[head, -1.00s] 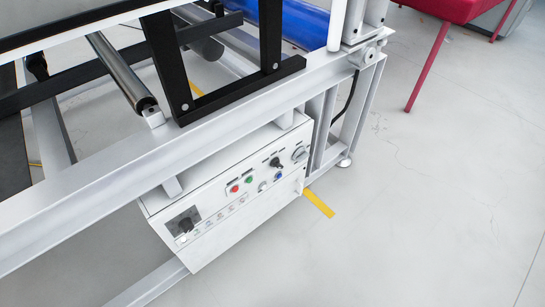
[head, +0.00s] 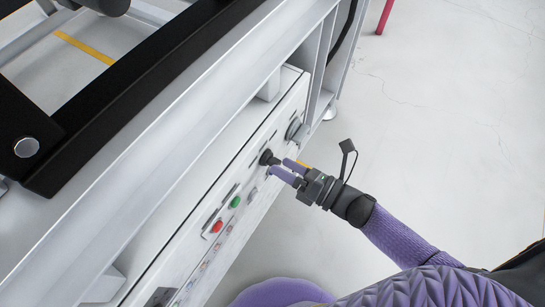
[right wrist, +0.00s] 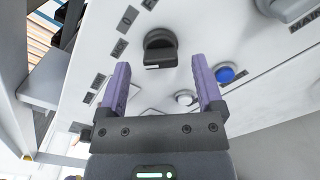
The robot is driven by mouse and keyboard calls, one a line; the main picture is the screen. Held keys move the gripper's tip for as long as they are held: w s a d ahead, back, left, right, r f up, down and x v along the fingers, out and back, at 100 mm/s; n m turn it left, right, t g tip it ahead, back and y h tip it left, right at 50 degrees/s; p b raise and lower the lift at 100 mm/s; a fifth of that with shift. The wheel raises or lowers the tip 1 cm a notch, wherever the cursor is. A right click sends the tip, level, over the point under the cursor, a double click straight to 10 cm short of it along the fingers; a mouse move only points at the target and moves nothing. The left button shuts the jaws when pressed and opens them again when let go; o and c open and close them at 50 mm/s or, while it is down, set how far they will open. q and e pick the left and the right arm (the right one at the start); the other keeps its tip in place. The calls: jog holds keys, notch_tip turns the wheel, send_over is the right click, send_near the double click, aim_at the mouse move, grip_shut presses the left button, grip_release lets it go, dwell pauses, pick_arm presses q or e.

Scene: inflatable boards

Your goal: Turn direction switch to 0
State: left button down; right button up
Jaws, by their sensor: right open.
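The direction switch appears as a black rotary knob (head: 267,158) on the white control panel (head: 180,217), close to the fingertips of my right gripper (head: 282,170). In the right wrist view the black knob (right wrist: 160,50) lies just beyond and between the two purple fingers of the right gripper (right wrist: 163,75). The fingers are apart and empty, and they do not appear to touch the knob. Small dark labels sit around the knob; one seems to read 0 (right wrist: 127,16). My left gripper is not in view.
A red button (head: 217,227) and a green button (head: 235,202) sit along the panel. A blue button (right wrist: 226,75), a white button (right wrist: 185,98) and a grey main switch (right wrist: 285,8) are near the knob. A metal frame beam (head: 165,122) overhangs the panel.

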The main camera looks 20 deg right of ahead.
jog(key=shift+x, duration=1.25)
jog(key=shift+w+a+b, duration=0.15)
jog(key=shift+b, duration=0.15)
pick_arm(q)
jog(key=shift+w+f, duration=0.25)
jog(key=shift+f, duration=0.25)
pick_arm(e)
jog(key=c, duration=0.6)
grip_shut()
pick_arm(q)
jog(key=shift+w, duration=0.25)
